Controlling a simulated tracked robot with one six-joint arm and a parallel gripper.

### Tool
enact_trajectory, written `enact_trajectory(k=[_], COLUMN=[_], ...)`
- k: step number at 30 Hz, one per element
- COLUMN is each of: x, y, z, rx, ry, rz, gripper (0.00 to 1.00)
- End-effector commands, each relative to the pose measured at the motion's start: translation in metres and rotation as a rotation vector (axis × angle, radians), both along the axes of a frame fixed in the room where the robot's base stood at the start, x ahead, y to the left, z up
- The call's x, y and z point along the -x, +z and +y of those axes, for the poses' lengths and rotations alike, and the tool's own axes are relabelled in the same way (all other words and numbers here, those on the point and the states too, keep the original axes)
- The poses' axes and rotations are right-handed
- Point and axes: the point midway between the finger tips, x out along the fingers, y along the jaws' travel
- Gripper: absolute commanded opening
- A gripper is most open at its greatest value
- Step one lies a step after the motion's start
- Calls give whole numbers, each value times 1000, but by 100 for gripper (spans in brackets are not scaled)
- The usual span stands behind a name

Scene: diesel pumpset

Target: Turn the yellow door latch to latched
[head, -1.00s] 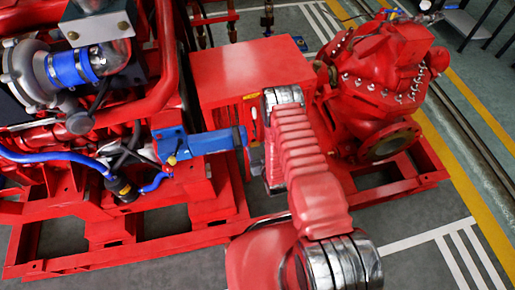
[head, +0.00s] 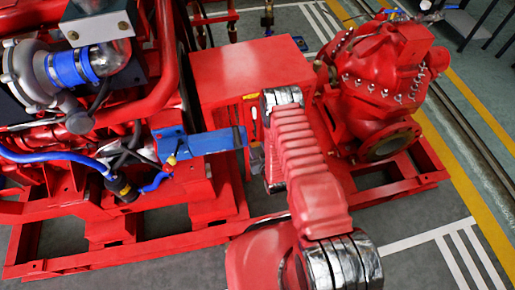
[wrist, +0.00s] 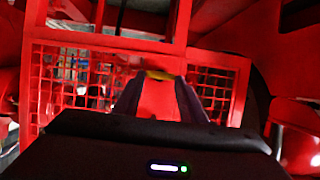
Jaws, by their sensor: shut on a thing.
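The yellow door latch (wrist: 160,75) shows in the wrist view as a short yellow strip in front of a red mesh door (wrist: 80,85). My gripper (wrist: 160,88) reaches up to it, with one dark finger on each side, and is shut on it. Red surface shows between the fingers below the strip. The fingers hide the latch's ends, so I cannot tell its exact angle. In the head view, my arm covers much of this area, and the gripper shows only in part beside the red cabinet (head: 240,75).
A blue block (head: 200,143) juts out left of my arm in the head view. A red pump (head: 380,80) stands to the right. Blue hoses and a turbo (head: 30,75) sit on the engine at left. Open floor (head: 420,270) lies at lower right.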

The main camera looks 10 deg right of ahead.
Motion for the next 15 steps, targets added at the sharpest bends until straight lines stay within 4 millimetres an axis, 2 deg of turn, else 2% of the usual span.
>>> enact_trajectory(k=[8, 15], x=[0, 0], y=[0, 0], z=[-2, -4], rx=[-18, -102], ry=[-2, -4], rz=[1, 8], gripper=[15, 15])
